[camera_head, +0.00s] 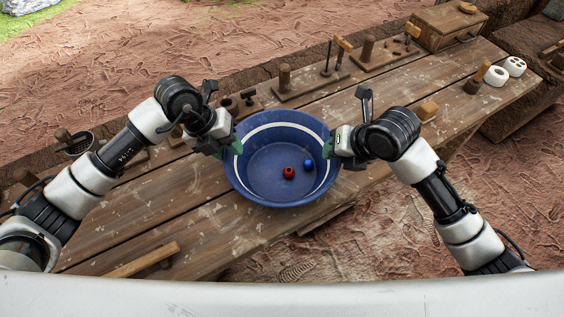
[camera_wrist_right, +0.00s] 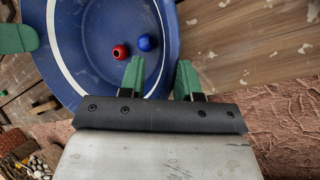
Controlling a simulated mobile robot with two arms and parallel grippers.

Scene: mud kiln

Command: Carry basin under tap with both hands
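The blue basin (camera_head: 255,185) has a white band inside its rim and shows mid-table in the head view; it also fills the upper left of the right wrist view (camera_wrist_right: 95,45). A red ball-like thing (camera_head: 289,172) and a blue ball (camera_head: 308,163) lie in it. My left gripper (camera_head: 236,146) is at the basin's left rim, its green fingers shut on it. I cannot tell whether the basin's underside touches the table. No tap shows in these views.
The wooden table (camera_head: 190,215) runs from lower left to upper right. Wooden tool stands (camera_head: 300,85) line its far edge, with a wooden box (camera_head: 445,25) and white pieces (camera_head: 497,76) at the right end. A stick (camera_head: 142,260) lies near left. Bare earth surrounds it.

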